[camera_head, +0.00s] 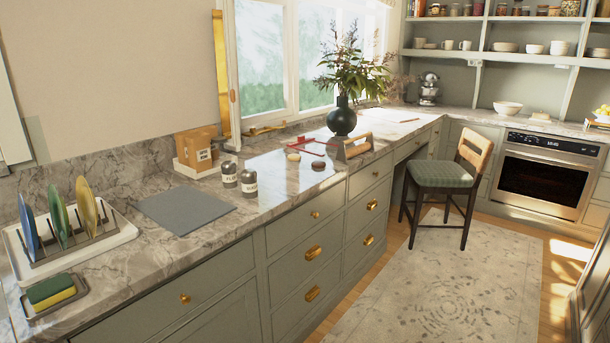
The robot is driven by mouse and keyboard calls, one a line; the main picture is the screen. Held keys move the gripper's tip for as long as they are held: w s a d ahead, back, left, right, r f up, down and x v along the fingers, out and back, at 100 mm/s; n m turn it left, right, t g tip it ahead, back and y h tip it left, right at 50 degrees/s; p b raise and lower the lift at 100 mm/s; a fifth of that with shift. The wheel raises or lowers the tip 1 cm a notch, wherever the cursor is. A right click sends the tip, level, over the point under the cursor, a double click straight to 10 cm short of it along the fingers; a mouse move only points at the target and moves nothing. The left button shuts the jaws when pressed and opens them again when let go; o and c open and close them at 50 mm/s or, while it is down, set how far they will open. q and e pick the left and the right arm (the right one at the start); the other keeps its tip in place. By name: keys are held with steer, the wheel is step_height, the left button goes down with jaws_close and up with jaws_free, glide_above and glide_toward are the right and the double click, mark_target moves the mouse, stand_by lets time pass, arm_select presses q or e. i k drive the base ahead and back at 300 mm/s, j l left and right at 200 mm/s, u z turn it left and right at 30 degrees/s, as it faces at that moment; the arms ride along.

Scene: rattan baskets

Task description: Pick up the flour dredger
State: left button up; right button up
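Two small metal shakers with dark tops and pale labels stand upright on the marble counter, close together near its front edge. The left one (229,174) has a label that seems to read "FLOUR", so it looks like the flour dredger. The right one (249,182) stands just beside it, slightly nearer the counter edge; its label is too small to read surely. Neither of my grippers shows in the head view.
A grey mat (184,209) lies left of the shakers. A dish rack (72,240) with plates and a sponge (52,290) are further left. A wooden box (196,150) stands behind. A dark vase (342,118) and a wooden caddy (352,148) are right. A chair (448,180) stands on the rug.

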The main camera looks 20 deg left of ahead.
mark_target(227, 168)
steer(key=i+l, duration=0.1)
steer(key=i, duration=0.7)
steer(key=i+l, duration=0.1)
steer(key=i, duration=0.65)
